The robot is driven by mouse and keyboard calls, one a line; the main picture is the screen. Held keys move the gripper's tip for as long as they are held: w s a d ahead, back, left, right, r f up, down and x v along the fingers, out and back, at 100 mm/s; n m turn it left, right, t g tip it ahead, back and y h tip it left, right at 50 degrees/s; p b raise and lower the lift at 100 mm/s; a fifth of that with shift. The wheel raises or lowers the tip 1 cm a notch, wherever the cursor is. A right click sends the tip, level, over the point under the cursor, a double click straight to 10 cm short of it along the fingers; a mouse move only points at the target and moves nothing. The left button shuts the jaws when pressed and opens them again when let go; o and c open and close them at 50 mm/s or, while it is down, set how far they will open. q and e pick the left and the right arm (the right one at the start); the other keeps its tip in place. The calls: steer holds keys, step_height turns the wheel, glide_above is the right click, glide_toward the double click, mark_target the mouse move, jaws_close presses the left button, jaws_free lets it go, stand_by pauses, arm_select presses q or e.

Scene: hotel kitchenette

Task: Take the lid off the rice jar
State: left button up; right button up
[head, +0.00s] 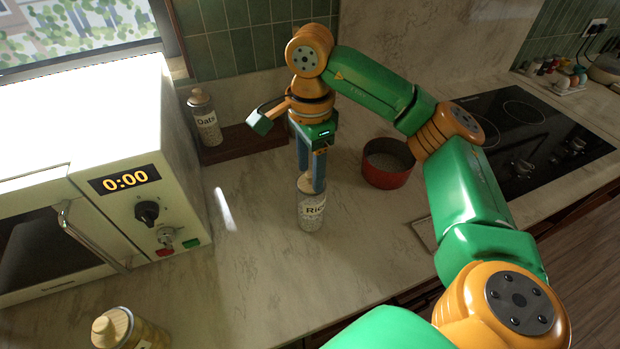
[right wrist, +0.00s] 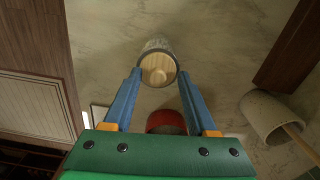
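The rice jar (head: 311,213) is a clear jar with a white label, upright on the marble counter. Its round wooden lid (head: 305,184) is on top and partly hidden by a finger. My right gripper (head: 312,183) points down over the jar. In the right wrist view, the lid (right wrist: 157,69) lies between and just beyond the tips of my right gripper (right wrist: 159,74). The blue fingers stand apart with gaps beside the lid, so the gripper is open and empty. My left gripper is not in view.
A red pot (head: 388,163) stands right of the jar, before the black cooktop (head: 520,125). The oats jar (head: 205,120) is behind left. A microwave (head: 90,185) and another lidded jar (head: 125,330) are left. A beige crock (right wrist: 268,115) shows in the right wrist view.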

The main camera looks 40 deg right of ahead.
steer(key=shift+s+a+r, duration=0.1)
steer(key=shift+s+r, duration=0.05)
steer(key=shift+s, duration=0.1)
jaws_close()
steer(key=shift+w, duration=0.1)
